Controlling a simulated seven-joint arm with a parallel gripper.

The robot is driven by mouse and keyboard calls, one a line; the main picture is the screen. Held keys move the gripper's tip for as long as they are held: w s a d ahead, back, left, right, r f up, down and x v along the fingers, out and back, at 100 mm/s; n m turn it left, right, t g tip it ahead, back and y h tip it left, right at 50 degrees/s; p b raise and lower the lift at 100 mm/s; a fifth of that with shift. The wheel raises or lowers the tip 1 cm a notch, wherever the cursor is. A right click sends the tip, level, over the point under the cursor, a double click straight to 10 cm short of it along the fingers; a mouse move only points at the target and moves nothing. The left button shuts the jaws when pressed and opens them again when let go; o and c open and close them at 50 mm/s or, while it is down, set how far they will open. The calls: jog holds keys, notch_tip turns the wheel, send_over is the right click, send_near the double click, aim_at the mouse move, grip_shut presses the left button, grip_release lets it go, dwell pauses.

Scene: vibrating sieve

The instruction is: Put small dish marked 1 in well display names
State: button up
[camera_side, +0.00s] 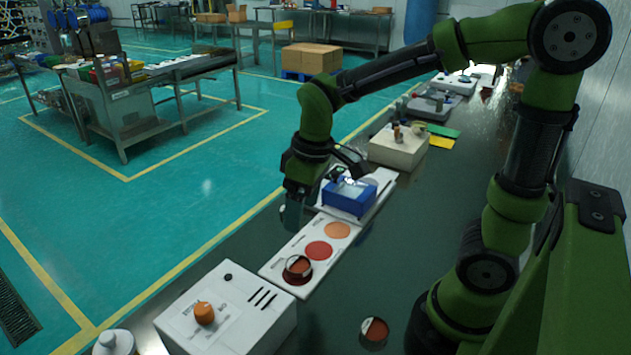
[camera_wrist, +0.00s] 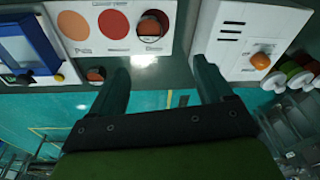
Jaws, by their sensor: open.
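My gripper (camera_side: 293,215) is open, pointing down beside the white board (camera_side: 270,268), on its floor side. In the wrist view the two fingers of my gripper (camera_wrist: 160,66) are apart with nothing between them. One small round dish (camera_side: 298,266) with reddish-brown contents stands on the board's dark red circle; the wrist view also shows this dish (camera_wrist: 152,27). Another dish (camera_side: 374,330) is on the dark table at the front. A dish (camera_wrist: 95,75) also lies off the board, left of the fingers in the wrist view. No mark 1 is readable, nor the words naming the well.
The board has a red circle (camera_side: 318,250) and an orange circle (camera_side: 337,230). A blue-framed unit (camera_side: 349,199) stands behind them. A white box with an orange knob (camera_side: 204,313) is in front. The dark table right of the board is mostly clear.

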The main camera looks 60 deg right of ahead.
jog(key=s+r+m+t+y, duration=0.1)
jog(key=s+r+m+t, duration=0.4)
jog(key=s+r+m, duration=0.1)
jog(key=shift+s+r+m+t, duration=0.3)
jog(key=shift+s+r, duration=0.2)
jog(key=shift+s, duration=0.3)
